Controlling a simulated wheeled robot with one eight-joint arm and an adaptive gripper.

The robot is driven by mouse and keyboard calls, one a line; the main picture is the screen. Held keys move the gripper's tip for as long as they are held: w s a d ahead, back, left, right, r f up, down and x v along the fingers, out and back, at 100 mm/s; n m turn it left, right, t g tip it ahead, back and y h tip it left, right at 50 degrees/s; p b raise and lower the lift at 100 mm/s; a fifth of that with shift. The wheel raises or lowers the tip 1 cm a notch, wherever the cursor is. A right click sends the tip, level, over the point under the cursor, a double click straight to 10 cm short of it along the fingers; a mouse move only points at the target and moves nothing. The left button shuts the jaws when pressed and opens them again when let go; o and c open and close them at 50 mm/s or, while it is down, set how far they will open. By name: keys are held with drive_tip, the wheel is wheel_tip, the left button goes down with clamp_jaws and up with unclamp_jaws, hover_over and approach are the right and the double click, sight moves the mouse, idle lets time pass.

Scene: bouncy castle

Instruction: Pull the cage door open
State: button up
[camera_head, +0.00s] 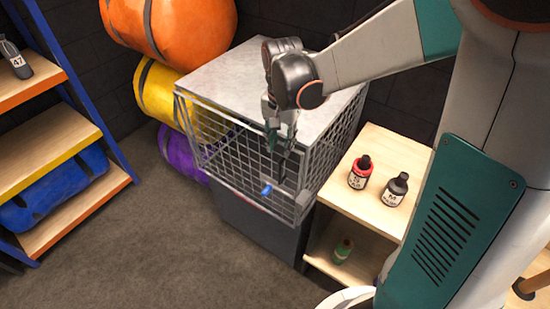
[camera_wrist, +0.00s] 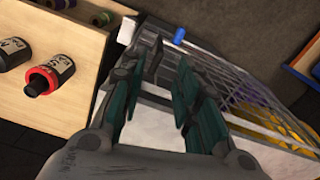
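The wire cage (camera_head: 320,160) has a pale solid top and stands on a dark grey box. Its mesh front door (camera_head: 225,150) faces the open floor and appears closed. A small blue piece (camera_head: 266,189) sits low on the door's right part and also shows in the wrist view (camera_wrist: 180,35). My gripper (camera_head: 281,140) points down at the upper right of the cage front, above the blue piece. In the wrist view my gripper (camera_wrist: 158,80) has its two teal-padded fingers apart, with nothing clearly held between them. Whether a finger touches the mesh I cannot tell.
A wooden shelf (camera_head: 378,190) with a red-capped bottle (camera_head: 360,173) and a black-capped bottle (camera_head: 396,190) stands right of the cage. Orange (camera_head: 180,25), yellow (camera_head: 160,90) and purple (camera_head: 178,150) rolls are stacked left. Floor (camera_head: 150,240) before the cage is clear.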

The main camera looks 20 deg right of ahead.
sight(280, 162)
wheel_tip(280, 162, down, 11)
drive_tip(key=b, duration=0.3)
clamp_jaws()
